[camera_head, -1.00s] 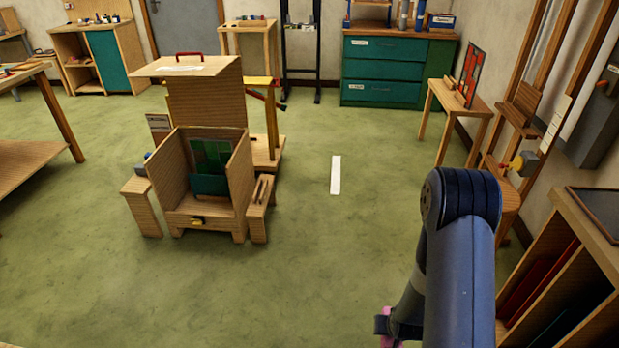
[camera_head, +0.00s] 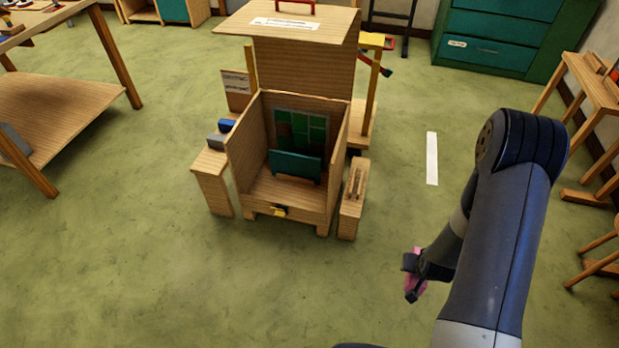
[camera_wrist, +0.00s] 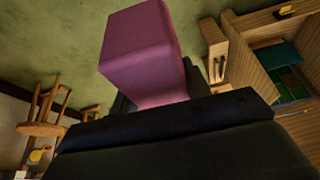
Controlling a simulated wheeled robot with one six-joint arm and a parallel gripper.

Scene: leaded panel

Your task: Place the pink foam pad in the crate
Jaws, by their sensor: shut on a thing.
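My gripper (camera_head: 412,279) is shut on the pink foam pad (camera_head: 417,285) and holds it above the floor, to the right of and in front of the crate. In the wrist view the pad (camera_wrist: 141,50) sticks out from the dark gripper, with its inner end hidden. The wooden crate (camera_head: 240,153) stands open at the front in the middle of the head view. Inside it are a green-paned panel (camera_head: 300,128) and a teal pad (camera_head: 295,166). A wooden board with a red handle (camera_head: 290,22) rises above the crate's back. The crate (camera_wrist: 253,78) also shows at right in the wrist view.
A low wooden stand (camera_head: 210,178) with blue and grey blocks is left of the crate, and a slotted stand (camera_head: 352,205) is right of it. A workbench (camera_head: 85,112) is at left. Green floor in front of the crate is clear.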

